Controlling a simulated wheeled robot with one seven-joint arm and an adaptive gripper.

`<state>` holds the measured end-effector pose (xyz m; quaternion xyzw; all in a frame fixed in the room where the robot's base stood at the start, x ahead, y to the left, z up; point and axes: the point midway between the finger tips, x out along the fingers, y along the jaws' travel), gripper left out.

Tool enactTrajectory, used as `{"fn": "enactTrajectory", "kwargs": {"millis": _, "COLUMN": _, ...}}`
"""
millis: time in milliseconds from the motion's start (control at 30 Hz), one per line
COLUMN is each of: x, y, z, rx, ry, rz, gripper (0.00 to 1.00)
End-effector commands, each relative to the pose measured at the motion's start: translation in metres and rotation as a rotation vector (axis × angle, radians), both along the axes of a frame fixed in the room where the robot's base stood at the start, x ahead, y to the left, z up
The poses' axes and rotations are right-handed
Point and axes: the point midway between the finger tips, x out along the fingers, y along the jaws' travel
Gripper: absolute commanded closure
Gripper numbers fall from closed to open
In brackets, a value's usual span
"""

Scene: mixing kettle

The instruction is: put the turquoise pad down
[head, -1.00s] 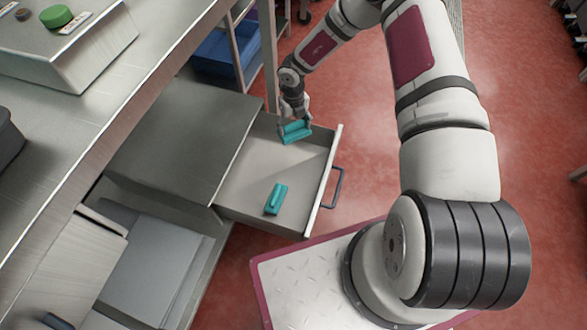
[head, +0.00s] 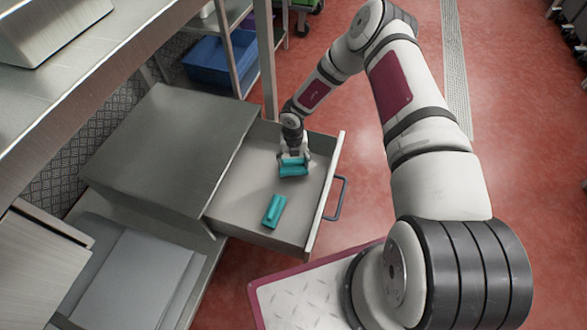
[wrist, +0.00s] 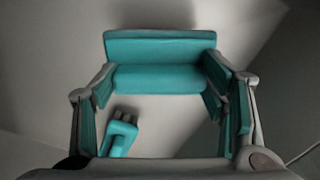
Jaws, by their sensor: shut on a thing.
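My gripper (head: 294,160) is inside the open drawer and shut on the turquoise pad (head: 293,170). In the wrist view the pad (wrist: 158,62) lies crosswise between my two fingers (wrist: 163,105), which have turquoise inner faces. The pad is low over the drawer floor; I cannot tell whether it touches it. A second turquoise piece (head: 274,211) lies on the drawer floor nearer to me, apart from my gripper. A turquoise piece with grey prongs (wrist: 121,138) also shows in the wrist view below the pad; I cannot tell if it is the same piece.
The drawer (head: 235,210) is pulled out of a grey metal cabinet (head: 170,140) and has a dark handle (head: 340,198) on its front. Bare drawer floor surrounds both pieces. A blue bin (head: 220,65) stands on a shelf at the back.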

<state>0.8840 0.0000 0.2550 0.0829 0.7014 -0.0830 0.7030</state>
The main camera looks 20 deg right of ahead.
Motion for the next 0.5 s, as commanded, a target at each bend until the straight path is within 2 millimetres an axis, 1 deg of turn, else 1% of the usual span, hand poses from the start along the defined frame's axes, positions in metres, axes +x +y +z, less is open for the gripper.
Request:
{"fn": "enactTrajectory", "kwargs": {"millis": 33, "x": -0.001, "y": 0.000, "z": -0.012, "rx": 0.000, "ry": 0.001, "rz": 0.000, "gripper": 0.66}}
{"fn": "enactTrajectory", "kwargs": {"millis": 100, "x": -0.001, "y": 0.000, "z": -0.024, "rx": 0.000, "ry": 0.001, "rz": 0.000, "gripper": 0.66}}
{"fn": "enactTrajectory", "kwargs": {"millis": 200, "x": 0.000, "y": 0.001, "z": -0.036, "rx": 0.001, "ry": 0.001, "rz": 0.000, "gripper": 0.66}}
{"fn": "enactTrajectory", "kwargs": {"millis": 500, "x": 0.000, "y": 0.000, "z": -0.036, "rx": 0.000, "ry": 0.000, "rz": 0.001, "gripper": 0.66}}
